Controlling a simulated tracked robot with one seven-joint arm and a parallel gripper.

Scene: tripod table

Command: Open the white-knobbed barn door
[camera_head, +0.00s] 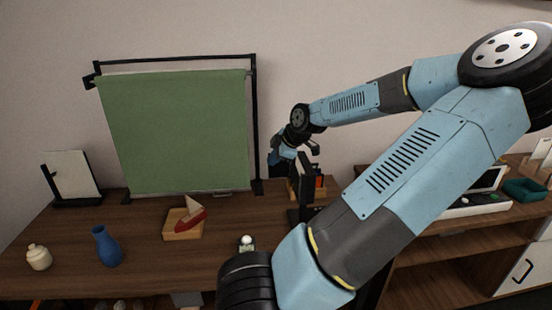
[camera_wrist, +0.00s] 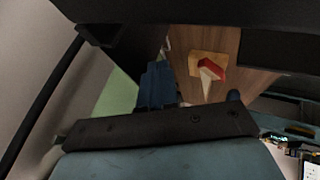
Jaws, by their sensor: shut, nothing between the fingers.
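No door with a white knob can be made out with certainty in either view. My gripper (camera_head: 277,171) is at the back of the table, just right of the green panel (camera_head: 175,135). It is shut and empty, and its fingertips are largely hidden. The wrist view is mostly filled by dark and blue parts.
A red-and-white boat on a wooden block (camera_head: 183,222), a blue vase (camera_head: 106,246), a cream jar (camera_head: 39,257) and a white panel in a black stand (camera_head: 70,178) stand on the wooden table (camera_head: 150,275). A shelf unit (camera_head: 440,265) is at the right.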

